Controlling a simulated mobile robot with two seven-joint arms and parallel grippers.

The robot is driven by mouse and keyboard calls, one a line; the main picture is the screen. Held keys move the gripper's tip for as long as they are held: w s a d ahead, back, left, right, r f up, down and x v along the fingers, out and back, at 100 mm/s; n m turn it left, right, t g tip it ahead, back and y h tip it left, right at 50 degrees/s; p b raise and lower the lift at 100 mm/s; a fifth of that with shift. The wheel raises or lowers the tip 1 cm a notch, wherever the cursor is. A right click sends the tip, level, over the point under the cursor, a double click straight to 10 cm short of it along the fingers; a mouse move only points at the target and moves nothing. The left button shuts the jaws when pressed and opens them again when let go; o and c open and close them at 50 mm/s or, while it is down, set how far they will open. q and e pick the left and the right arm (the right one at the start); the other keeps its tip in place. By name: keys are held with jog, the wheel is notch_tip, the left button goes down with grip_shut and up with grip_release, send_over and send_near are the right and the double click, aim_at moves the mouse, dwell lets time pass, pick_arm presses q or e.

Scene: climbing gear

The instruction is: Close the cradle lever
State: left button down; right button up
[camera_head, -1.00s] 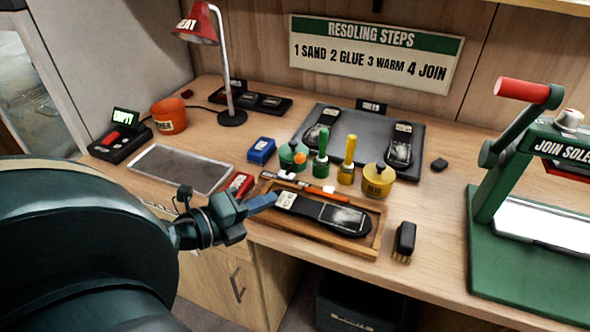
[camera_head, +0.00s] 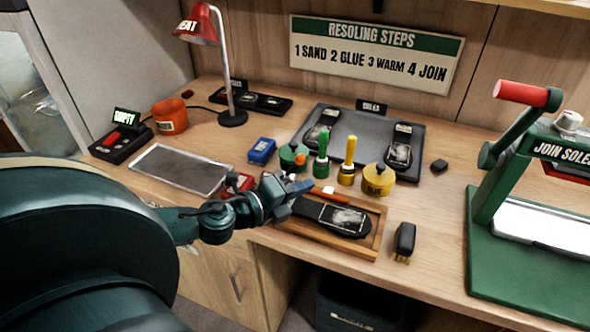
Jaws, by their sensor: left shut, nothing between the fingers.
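A wooden cradle (camera_head: 368,246) sits at the front edge of the bench with a dark shoe sole (camera_head: 352,219) lying in it, a grey patch facing up. An orange-red bar (camera_head: 331,193), possibly the cradle lever, shows along its back edge. My left gripper (camera_head: 297,191) is shut and empty, over the cradle's left end. It hides that end, the sole's heel and the left part of the bar; I cannot tell whether it touches them. My right gripper is not in view.
A red block (camera_head: 236,182) is partly hidden behind my left gripper. Green (camera_head: 291,157) and yellow (camera_head: 377,180) pots and upright tools stand behind the cradle. A black brush (camera_head: 405,240) lies right of it. A green press (camera_head: 510,255) with a red handle stands far right.

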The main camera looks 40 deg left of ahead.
aim_at(295, 166)
pick_arm(q)
jog(key=w+a, duration=0.2)
jog(key=shift+a+r, duration=0.35)
jog(key=shift+r, duration=0.05)
jog(key=shift+w+a+r, duration=0.1)
jog(key=shift+w+a, duration=0.05)
jog(key=shift+a, duration=0.1)
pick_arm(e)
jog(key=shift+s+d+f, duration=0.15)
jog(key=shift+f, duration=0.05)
pick_arm(q)
jog(key=shift+d, duration=0.1)
